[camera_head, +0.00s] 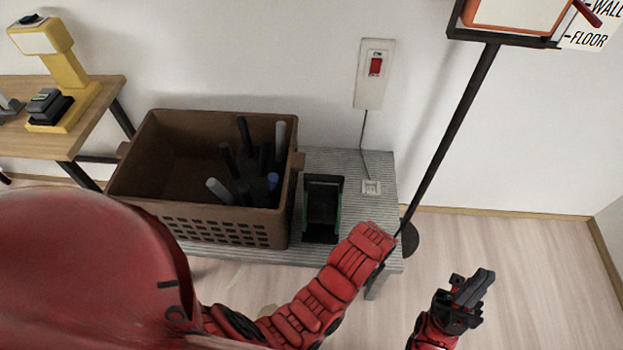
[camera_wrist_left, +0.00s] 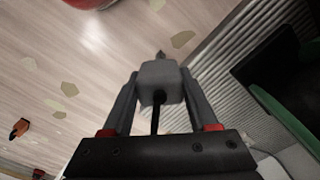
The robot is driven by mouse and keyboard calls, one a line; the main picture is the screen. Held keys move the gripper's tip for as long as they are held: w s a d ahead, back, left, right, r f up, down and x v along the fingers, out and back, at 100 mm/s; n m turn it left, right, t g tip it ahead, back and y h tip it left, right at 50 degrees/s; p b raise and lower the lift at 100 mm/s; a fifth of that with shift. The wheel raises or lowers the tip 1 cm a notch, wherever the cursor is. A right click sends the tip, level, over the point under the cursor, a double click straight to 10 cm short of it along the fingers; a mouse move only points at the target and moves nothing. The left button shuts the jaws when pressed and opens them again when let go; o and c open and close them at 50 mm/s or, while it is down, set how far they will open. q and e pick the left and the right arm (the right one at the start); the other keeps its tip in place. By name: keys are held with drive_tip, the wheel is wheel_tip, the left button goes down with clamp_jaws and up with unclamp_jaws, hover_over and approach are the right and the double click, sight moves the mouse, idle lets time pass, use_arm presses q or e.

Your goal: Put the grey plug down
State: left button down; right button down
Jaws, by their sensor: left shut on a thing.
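The grey plug (camera_wrist_left: 160,76) is between the fingers of my left gripper (camera_wrist_left: 161,92) in the left wrist view. A black cord (camera_wrist_left: 155,121) runs from it back toward the wrist. The plug is over the wood floor, just beside the edge of the grey ribbed bench (camera_wrist_left: 215,67). In the head view my left gripper and the plug do not show. My right gripper (camera_head: 472,288) hangs over the floor at the lower right with nothing seen in it; its jaw opening is unclear.
The bench top (camera_head: 383,215) carries a brown crate (camera_head: 205,222) holding dark and grey rods, and a dark green-edged holder (camera_head: 322,208). A small white socket (camera_head: 371,187) sits right of it, wired to a red wall switch (camera_head: 375,65). A black pole (camera_head: 447,140) stands beyond.

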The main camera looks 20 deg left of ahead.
use_arm(q)
drive_tip(key=shift+w, duration=0.25)
drive_tip(key=w, duration=0.5)
drive_tip(key=w+f+b, duration=0.1)
drive_tip(key=w, duration=0.9)
drive_tip(key=shift+w+d+f+b, duration=0.2)
drive_tip(key=shift+w+d+b, duration=0.1)
drive_tip(key=shift+d, duration=0.05)
wheel_tip(320, 180, down, 2)
drive_tip(key=shift+s+f, duration=0.1)
drive_tip(key=shift+f, duration=0.7)
drive_tip(key=shift+f+b, duration=0.1)
drive_tip(key=shift+b, duration=0.2)
drive_tip(key=shift+c, duration=0.9)
unclamp_jaws()
